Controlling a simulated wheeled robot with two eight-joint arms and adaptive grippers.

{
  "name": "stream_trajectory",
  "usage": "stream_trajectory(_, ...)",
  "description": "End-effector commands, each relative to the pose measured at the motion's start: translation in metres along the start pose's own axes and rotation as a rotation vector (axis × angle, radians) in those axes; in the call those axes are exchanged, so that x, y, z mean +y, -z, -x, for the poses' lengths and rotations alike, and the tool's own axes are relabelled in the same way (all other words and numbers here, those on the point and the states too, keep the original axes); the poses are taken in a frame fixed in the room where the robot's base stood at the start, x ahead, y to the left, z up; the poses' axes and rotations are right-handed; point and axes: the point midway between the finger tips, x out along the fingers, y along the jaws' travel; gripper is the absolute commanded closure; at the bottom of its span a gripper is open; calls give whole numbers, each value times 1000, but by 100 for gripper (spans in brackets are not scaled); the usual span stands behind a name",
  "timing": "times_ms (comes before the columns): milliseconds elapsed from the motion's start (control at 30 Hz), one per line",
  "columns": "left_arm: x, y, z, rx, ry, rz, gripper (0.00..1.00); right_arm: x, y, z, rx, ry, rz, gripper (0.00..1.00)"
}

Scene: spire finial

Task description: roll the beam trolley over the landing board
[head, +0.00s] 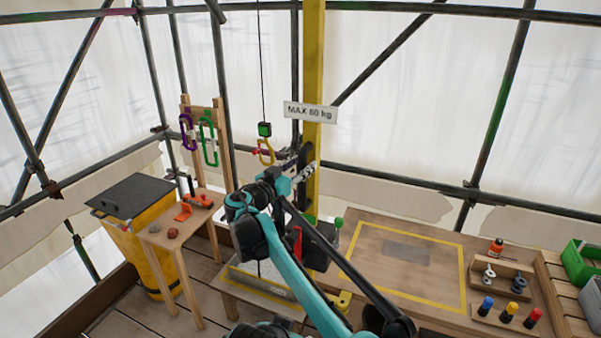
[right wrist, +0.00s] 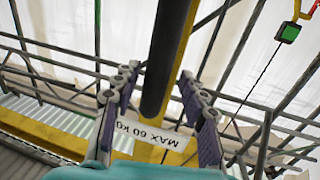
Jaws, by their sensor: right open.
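The landing board (head: 400,296) is a wooden top with a yellow painted border and a grey patch, at the right in the head view. The beam trolley itself is not identifiable. A thin cable hangs from above, carrying a green block (head: 264,129) and a yellow hook (head: 266,156) with a red latch, left of the yellow post. My right gripper (head: 306,171) is open beside the post. In the right wrist view its fingers (right wrist: 160,78) stand apart with a dark bar (right wrist: 163,50) between them; contact cannot be told. My left gripper is out of view.
The yellow post (head: 314,60) bears a MAX 60 kg sign (head: 310,112). A small table (head: 170,243), carabiner rack (head: 206,101) and yellow bin (head: 160,220) stand left. Bottles, small parts and a green crate (head: 577,264) sit right. Scaffold tubes surround the place.

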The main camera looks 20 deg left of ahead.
Motion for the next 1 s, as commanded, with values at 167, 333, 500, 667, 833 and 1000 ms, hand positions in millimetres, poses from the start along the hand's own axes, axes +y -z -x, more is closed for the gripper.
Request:
stream_trajectory(167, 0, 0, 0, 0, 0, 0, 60, -2, 38, 1, 0, 2, 0, 57)
stream_trajectory(333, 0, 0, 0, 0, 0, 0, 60, -3, 64, 1, 0, 2, 1, 57)
stream_trajectory(500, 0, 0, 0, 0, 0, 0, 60, -3, 76, 1, 0, 3, 1, 57)
stream_trajectory(667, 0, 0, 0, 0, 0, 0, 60, -3, 77, 1, 0, 3, 1, 57)
stream_trajectory(833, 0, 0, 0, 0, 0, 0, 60, -3, 77, 1, 0, 3, 1, 57)
stream_trajectory(1000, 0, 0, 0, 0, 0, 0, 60, -3, 77, 1, 0, 3, 1, 57)
